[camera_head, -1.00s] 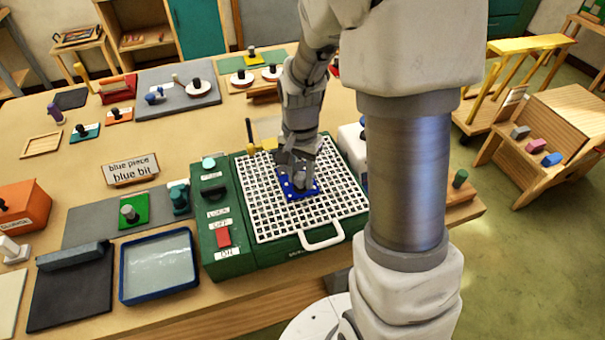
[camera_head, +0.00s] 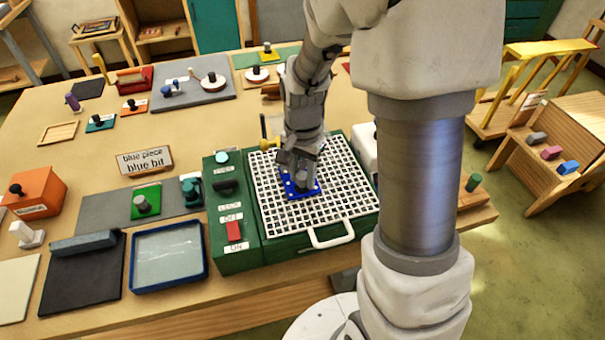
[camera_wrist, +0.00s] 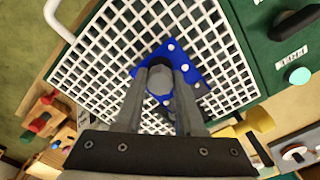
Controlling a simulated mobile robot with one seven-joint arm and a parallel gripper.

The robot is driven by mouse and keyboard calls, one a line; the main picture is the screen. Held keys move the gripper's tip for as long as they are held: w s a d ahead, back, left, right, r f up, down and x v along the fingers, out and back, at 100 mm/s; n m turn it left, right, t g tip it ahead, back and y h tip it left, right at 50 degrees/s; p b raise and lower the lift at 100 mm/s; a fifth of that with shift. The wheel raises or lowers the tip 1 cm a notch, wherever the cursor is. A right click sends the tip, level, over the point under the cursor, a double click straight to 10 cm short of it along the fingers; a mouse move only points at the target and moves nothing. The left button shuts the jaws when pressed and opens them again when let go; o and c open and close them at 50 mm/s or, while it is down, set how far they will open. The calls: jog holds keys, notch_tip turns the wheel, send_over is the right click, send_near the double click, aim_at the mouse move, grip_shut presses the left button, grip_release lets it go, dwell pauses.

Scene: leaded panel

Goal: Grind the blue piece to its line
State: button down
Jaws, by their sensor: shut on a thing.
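The blue piece (camera_head: 298,187) lies on the white grid (camera_head: 338,210) of the green grinder (camera_head: 237,255). It is a flat blue plate with light dots and a grey round knob. In the wrist view the blue piece (camera_wrist: 196,72) shows beyond my fingers. My gripper (camera_head: 299,176) is above the piece, and in the wrist view my gripper (camera_wrist: 160,82) has its two fingers shut on the grey knob. The grinder's front panel carries a red switch (camera_head: 233,231) and a dark handle-like knob (camera_head: 225,187). Part of the piece is hidden by my fingers.
A blue-rimmed tray (camera_head: 133,270) stands left of the grinder, with a black mat (camera_head: 80,285) beyond it. A sign (camera_head: 145,161) reads "blue piece, blue bit". A green piece (camera_head: 146,213) lies on a grey mat. A white box (camera_head: 364,150) stands right of the grid.

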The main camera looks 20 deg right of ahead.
jog(key=shift+w+d, duration=0.1)
jog(key=shift+d, duration=1.25)
jog(key=shift+d, duration=0.15)
jog(key=shift+d, duration=1.25)
jog(key=shift+a, duration=0.2)
jog(key=shift+a, duration=1.25)
jog(key=shift+w+a, duration=0.1)
jog(key=shift+a, duration=1.3)
jog(key=shift+d, duration=0.15)
